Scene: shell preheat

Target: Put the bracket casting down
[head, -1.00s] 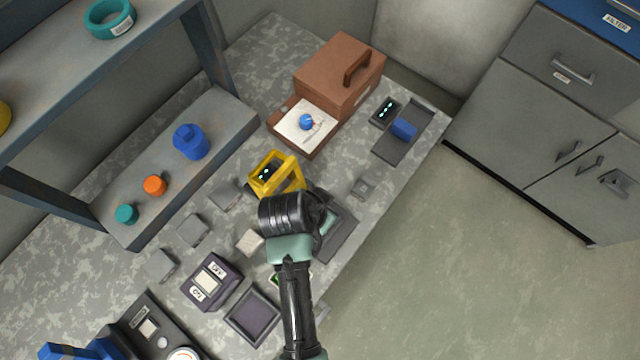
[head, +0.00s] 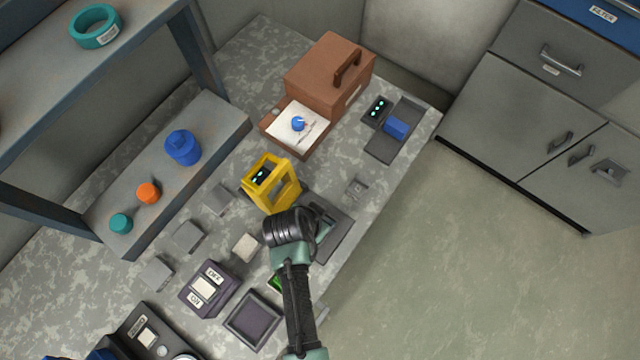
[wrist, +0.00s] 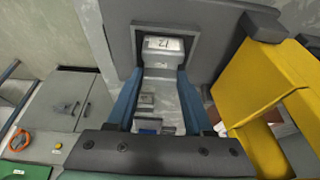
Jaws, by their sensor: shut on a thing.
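My gripper (wrist: 160,80) has its two blue fingers closed on a grey piece with a white label (wrist: 163,44), which I take to be the bracket casting. The label lies just past the fingertips, inside a dark grey square frame. I cannot tell whether the casting touches that frame. In the head view my wrist covers the fingers and the casting. It is over the near side of a dark tray (head: 341,238) with a greenish inset, at the bench's front edge. A yellow open frame (head: 262,190) stands just up and left of my wrist, and fills the right of the wrist view (wrist: 255,85).
Grey blocks (head: 187,236) lie left of my arm, beside an on/off switch box (head: 208,289) and a dark square tray (head: 253,318). A brown case (head: 325,75) and a dark plate with a blue block (head: 395,128) stand farther back.

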